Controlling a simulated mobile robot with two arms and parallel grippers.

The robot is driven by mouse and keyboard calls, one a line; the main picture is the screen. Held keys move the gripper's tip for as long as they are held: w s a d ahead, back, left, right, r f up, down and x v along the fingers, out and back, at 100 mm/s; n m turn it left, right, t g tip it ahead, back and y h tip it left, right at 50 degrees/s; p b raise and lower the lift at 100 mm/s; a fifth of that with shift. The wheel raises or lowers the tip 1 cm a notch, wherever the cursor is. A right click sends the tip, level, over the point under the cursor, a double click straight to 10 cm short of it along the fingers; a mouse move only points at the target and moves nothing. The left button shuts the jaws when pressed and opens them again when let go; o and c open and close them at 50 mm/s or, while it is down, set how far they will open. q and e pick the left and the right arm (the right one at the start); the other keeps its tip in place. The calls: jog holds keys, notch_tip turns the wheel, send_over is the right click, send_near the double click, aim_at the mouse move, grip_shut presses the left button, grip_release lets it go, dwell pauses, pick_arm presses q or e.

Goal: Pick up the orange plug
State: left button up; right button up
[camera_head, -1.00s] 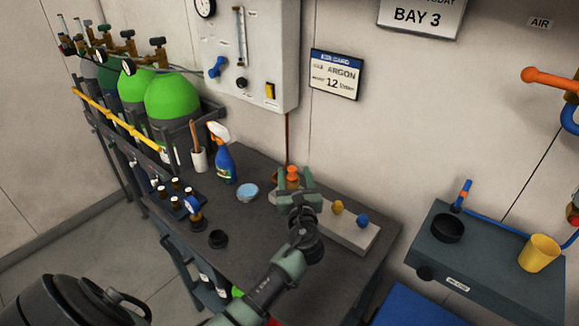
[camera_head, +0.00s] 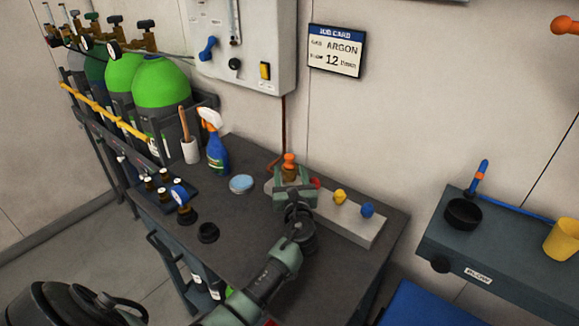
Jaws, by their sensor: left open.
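The orange plug (camera_head: 289,159) has an orange top over a brass-coloured body and stands upright at the left end of the pale plug rack (camera_head: 350,228) on the dark bench. My left gripper (camera_head: 293,182) is open at that end of the rack. Its fingers are on either side of the plug's lower part as seen here, and the orange top shows above them. The gripper hides the plug's base, and I cannot tell whether a finger touches it. My right gripper is not in view.
A partly hidden red plug (camera_head: 315,183), a yellow plug (camera_head: 340,196) and a blue plug (camera_head: 367,209) stand along the rack. A spray bottle (camera_head: 214,150), a light-blue tin (camera_head: 241,184) and a black cup (camera_head: 208,232) stand left on the bench.

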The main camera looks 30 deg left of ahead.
aim_at(289, 163)
pick_arm(q)
jog(key=x, duration=0.4)
jog(key=shift+w+d+r, duration=0.1)
jog(key=shift+d+r, duration=0.1)
jog(key=shift+r, duration=0.1)
jog(key=shift+w+a, duration=0.35)
jog(key=shift+w, duration=0.15)
grip_shut()
jog(key=shift+r, duration=0.1)
